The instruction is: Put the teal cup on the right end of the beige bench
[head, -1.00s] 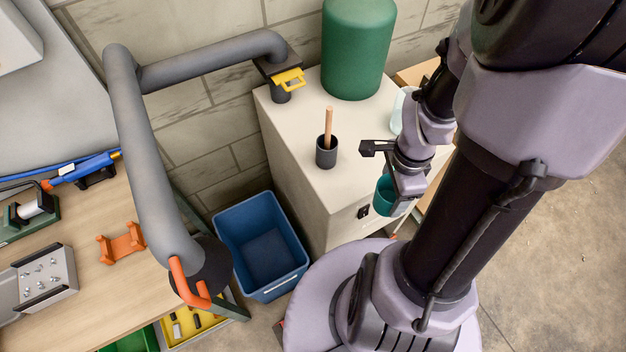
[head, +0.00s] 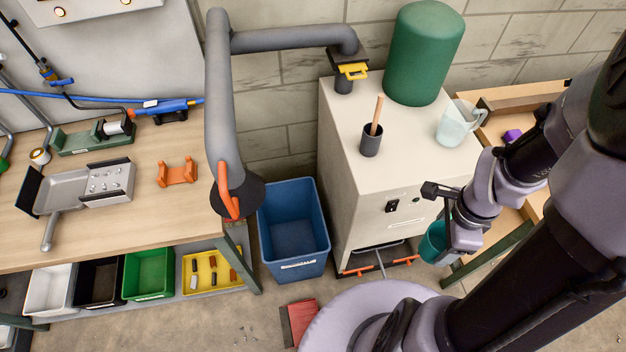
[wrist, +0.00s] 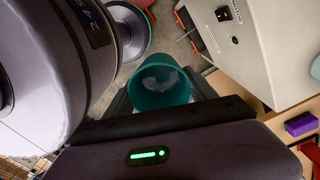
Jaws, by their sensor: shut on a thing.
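The teal cup (head: 431,246) is in my gripper (head: 447,232), low in front of the beige cabinet's right side. In the wrist view the cup (wrist: 163,84) sits between the two dark fingers of my gripper (wrist: 163,97), with its open mouth visible. My gripper is shut on it. A bench with a pale wood top (head: 115,211) stands at the left. Its right end is partly covered by a grey pipe's dark hood. Another wood-topped bench (head: 503,219) is at the right, partly hidden by my arm. I cannot tell which one is the beige bench.
On the left bench are an orange cradle (head: 177,173), a grey metal tray (head: 66,190) and a green vice-like tool (head: 92,139). The dark hood (head: 237,192) hangs over its right end. A blue bin (head: 292,222) stands between bench and cabinet (head: 398,178). A clear jug (head: 458,124) stands on the cabinet.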

